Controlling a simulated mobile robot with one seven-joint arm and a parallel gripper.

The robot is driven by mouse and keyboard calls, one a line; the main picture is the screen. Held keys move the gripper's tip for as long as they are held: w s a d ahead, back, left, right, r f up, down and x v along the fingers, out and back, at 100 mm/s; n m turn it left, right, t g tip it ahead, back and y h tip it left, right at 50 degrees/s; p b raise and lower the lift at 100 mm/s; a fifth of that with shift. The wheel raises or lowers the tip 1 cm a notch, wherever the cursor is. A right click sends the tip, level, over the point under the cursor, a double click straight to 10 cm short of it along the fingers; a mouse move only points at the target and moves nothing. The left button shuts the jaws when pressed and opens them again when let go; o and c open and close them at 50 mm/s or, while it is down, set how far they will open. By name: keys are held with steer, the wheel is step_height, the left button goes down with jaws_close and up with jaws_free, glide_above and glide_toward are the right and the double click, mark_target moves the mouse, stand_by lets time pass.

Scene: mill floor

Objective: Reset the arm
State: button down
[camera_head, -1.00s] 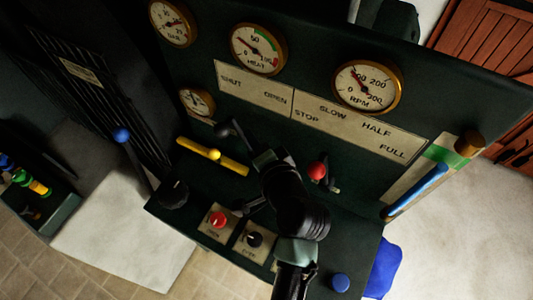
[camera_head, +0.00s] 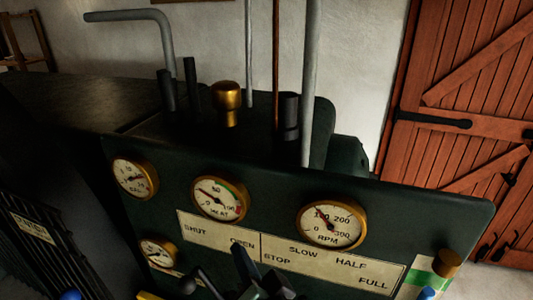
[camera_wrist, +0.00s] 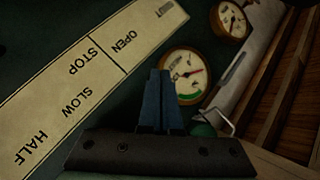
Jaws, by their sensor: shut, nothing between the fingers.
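My gripper (camera_head: 243,258) shows at the bottom middle of the head view, in front of the dark green control panel (camera_head: 450,215). I cannot tell whether the fingers touch the panel. Most of my arm is out of frame.
Brass-rimmed gauges, including the RPM gauge (camera_head: 331,224), line the panel. A dark lever (camera_head: 189,286) stands left of my gripper. A brown-topped lever (camera_head: 447,263) is at the right edge. Pipes and a brass fitting (camera_head: 227,103) rise behind. A wooden door (camera_head: 470,90) is at right.

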step_height(320, 180, up, 14)
steer(key=w+d+f+n+t+h+b, duration=0.1)
steer(key=w+d+n+t, duration=0.15)
steer(key=t, duration=0.25)
steer(key=s+d+r+n+t+h+b, duration=0.1)
steer(key=s+r+t, duration=0.3)
steer(key=r, duration=0.8)
steer(key=s+r+n+t+h+b, duration=0.1)
steer(key=s+r+n+t+h, duration=0.1)
steer(key=s+r, duration=0.5)
step_height(320, 180, up, 5)
steer(key=shift+s+d+f+t+h, duration=0.1)
steer(key=shift+s+d+t+h, duration=0.25)
steer(key=shift+t+h, duration=0.65)
steer(key=shift+w, duration=0.15)
